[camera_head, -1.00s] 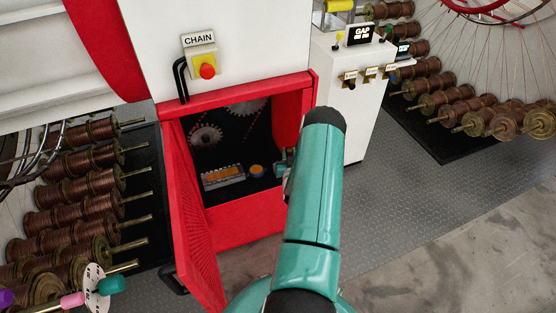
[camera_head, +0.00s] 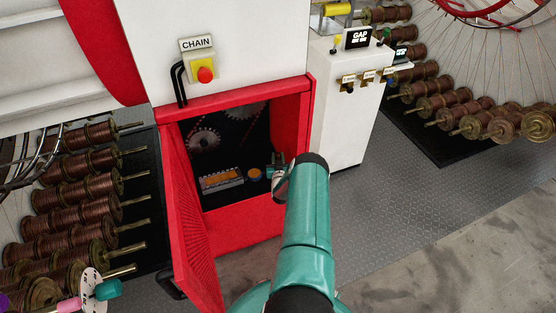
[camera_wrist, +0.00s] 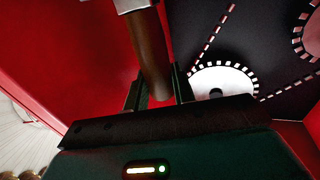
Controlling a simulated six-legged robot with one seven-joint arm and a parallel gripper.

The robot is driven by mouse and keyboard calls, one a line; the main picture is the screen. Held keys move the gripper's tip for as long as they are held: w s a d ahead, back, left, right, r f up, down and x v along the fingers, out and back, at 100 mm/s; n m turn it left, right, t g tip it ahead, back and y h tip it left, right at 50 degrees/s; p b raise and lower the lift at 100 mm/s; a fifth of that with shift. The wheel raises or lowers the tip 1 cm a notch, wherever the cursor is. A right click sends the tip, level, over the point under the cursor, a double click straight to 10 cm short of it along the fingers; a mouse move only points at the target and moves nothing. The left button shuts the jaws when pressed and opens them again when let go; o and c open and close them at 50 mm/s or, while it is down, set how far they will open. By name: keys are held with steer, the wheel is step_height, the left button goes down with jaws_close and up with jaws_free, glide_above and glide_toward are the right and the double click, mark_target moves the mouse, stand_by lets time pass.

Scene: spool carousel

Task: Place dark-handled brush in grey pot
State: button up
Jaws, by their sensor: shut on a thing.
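My gripper (camera_wrist: 157,95) is shut on the brush (camera_wrist: 150,50), gripping its dark brown handle. The metal collar (camera_wrist: 130,4) of the brush shows at the top edge of the wrist view; its bristles are out of frame. In the head view my gripper (camera_head: 277,168) is at the right side of the open red cabinet, and the brush cannot be made out there. The small grey pot (camera_head: 255,175), with an orange-brown top, stands on the cabinet floor just left of my gripper. The pot is not visible in the wrist view.
The red cabinet (camera_head: 240,225) has its door (camera_head: 193,220) swung open at the left. A grey tray (camera_head: 222,187) with orange contents lies left of the pot. Toothed wheels (camera_head: 204,137) and a chain are on the dark back wall. A white console (camera_head: 345,115) stands to the right.

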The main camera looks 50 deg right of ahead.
steer(key=shift+f, duration=0.45)
steer(key=shift+f, duration=0.1)
steer(key=o, duration=1)
steer(key=v, duration=1.2)
